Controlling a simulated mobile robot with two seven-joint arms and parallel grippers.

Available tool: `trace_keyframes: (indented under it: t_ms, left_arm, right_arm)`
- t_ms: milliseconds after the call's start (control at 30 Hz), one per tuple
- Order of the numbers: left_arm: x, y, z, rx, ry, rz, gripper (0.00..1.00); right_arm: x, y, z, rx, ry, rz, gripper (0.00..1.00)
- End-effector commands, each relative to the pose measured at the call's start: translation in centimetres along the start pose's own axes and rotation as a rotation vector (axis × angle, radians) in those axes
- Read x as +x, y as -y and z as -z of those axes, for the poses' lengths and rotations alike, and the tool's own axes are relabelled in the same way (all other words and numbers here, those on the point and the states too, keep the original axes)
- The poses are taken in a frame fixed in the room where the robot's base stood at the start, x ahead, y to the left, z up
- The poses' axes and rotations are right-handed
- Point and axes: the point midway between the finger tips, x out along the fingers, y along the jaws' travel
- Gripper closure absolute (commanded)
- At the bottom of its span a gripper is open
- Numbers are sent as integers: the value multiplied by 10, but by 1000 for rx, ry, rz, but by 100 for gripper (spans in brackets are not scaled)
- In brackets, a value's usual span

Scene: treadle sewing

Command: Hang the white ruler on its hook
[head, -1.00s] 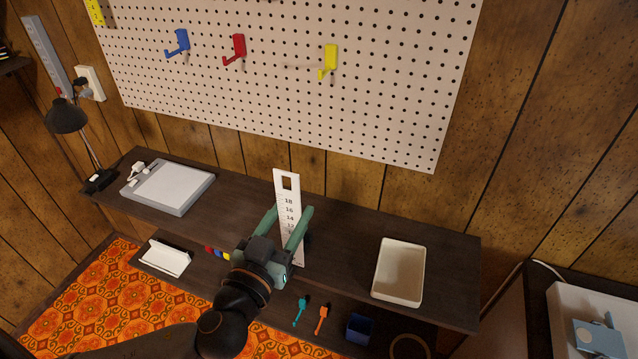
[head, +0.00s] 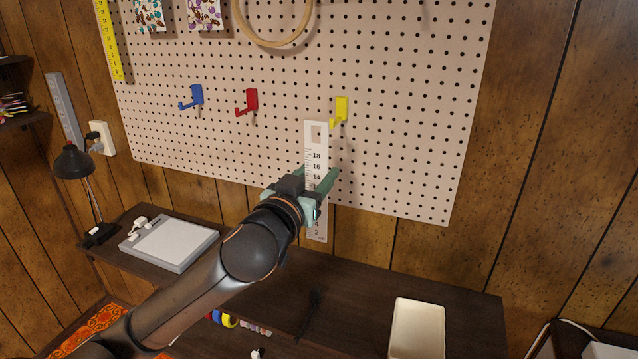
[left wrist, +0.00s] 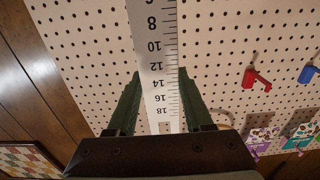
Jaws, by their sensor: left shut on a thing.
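My left gripper (head: 320,178) is shut on the white ruler (head: 316,157), which stands nearly upright in front of the pegboard's lower part. The ruler's slotted top end is just below and left of the yellow hook (head: 340,111); whether they touch cannot be told. A red hook (head: 247,103) and a blue hook (head: 192,97) are further left. In the left wrist view the ruler (left wrist: 157,50) runs between my fingers (left wrist: 158,85), its numbers upside down. The red hook (left wrist: 257,79) and blue hook (left wrist: 308,73) show there at right. My right gripper is out of view.
The pegboard (head: 400,150) hangs above a dark shelf (head: 370,290). A cream tray (head: 417,330), a grey-white flat box (head: 170,245) and a black lamp (head: 74,162) stand along the shelf. A wooden hoop (head: 270,43) and a yellow ruler (head: 108,40) hang higher up.

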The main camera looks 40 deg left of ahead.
Motion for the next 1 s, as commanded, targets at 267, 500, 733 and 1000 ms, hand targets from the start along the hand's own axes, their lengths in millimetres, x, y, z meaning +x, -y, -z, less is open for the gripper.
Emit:
trace_keyframes:
  t_ms: [267, 500, 733, 1000]
  left_arm:
    - [1, 0, 0, -2, -1, -2, 100]
    - [14, 0, 0, -3, -1, -2, 100]
    - [28, 0, -2, -1, -1, -2, 100]
    - [44, 0, -3, -3, 0, -1, 100]
  right_arm:
    - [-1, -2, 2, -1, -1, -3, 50]
    - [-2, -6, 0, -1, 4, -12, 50]
    - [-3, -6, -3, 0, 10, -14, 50]
    - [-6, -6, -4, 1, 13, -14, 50]
